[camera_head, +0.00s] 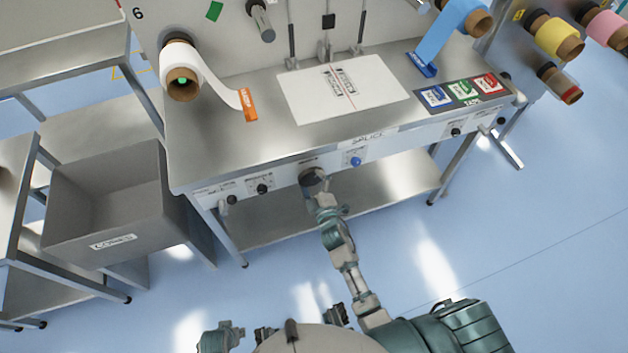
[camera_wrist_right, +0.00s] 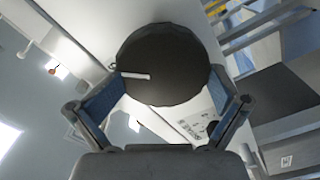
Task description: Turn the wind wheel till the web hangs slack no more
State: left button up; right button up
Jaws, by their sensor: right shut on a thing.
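The wind wheel (camera_head: 312,183) is a dark round knob on the front panel of the steel bench. In the right wrist view the wheel (camera_wrist_right: 168,50) is a black disc with a white mark lying nearly level on its left half. My right gripper (camera_head: 321,201) is shut on the wheel, with one blue-padded finger on each side in the wrist view (camera_wrist_right: 162,92). A white web (camera_head: 224,93) runs from a roll (camera_head: 180,58) at the left and droops in a curve to an orange tab on the bench top.
A white sheet (camera_head: 342,90) lies mid-bench. A blue web (camera_head: 447,30) hangs at the right, near colored labels (camera_head: 463,91). Small knobs, one blue (camera_head: 356,161), flank the wheel on the panel. A grey bin (camera_head: 105,210) stands left. The floor at right is clear.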

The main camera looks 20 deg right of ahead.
jog(key=shift+w+a+r, duration=0.15)
jog(key=shift+w+r, duration=0.05)
jog(key=shift+w, duration=0.05)
jog(key=o, duration=0.7)
jog(key=shift+s+f, duration=0.25)
jog(key=shift+s, duration=0.15)
jog(key=s, duration=0.7)
jog(key=s+d, duration=0.1)
jog(key=s, duration=0.3)
jog(key=shift+s, duration=0.35)
jog(key=shift+a, duration=0.1)
